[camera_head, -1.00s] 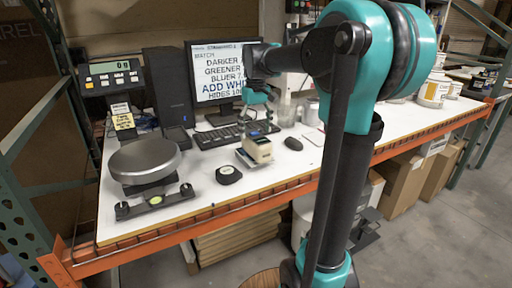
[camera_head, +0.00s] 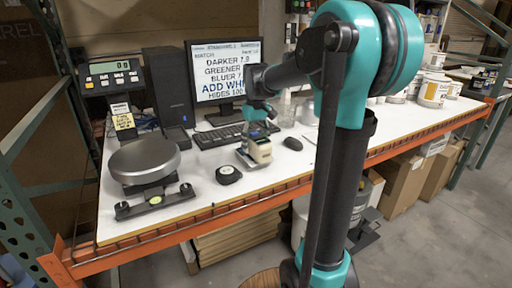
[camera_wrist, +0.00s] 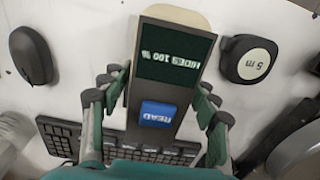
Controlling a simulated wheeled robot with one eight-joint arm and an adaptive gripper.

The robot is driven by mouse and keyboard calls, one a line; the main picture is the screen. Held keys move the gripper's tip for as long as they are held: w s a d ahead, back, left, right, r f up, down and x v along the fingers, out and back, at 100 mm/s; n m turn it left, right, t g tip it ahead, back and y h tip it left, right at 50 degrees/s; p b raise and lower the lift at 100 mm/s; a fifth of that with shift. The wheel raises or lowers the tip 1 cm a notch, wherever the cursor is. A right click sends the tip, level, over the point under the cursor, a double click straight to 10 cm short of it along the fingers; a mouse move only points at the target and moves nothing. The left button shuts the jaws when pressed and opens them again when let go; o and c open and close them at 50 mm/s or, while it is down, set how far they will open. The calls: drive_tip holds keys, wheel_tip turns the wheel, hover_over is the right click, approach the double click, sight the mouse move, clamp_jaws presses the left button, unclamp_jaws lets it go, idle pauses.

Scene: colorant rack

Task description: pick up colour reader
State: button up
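The colour reader (camera_head: 260,151) is a small beige block on the white bench, in front of the keyboard. In the wrist view the colour reader (camera_wrist: 176,52) shows a dark face, a screen reading "HIDES 100 %" and a blue READ button. My gripper (camera_head: 259,128) is just above it, pointing down. In the wrist view the fingers of my gripper (camera_wrist: 160,92) straddle the reader, one on each side. They look open, with a small gap at the right; contact at the left is hard to tell.
A black tape measure (camera_head: 228,174) lies to the front left of the reader and a mouse (camera_head: 293,143) to the right. The keyboard (camera_head: 219,136) and monitor (camera_head: 222,80) are behind. A scale (camera_head: 144,162) stands at the left. The bench's front edge is close.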

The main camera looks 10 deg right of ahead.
clamp_jaws()
drive_tip(key=shift+r, duration=0.1)
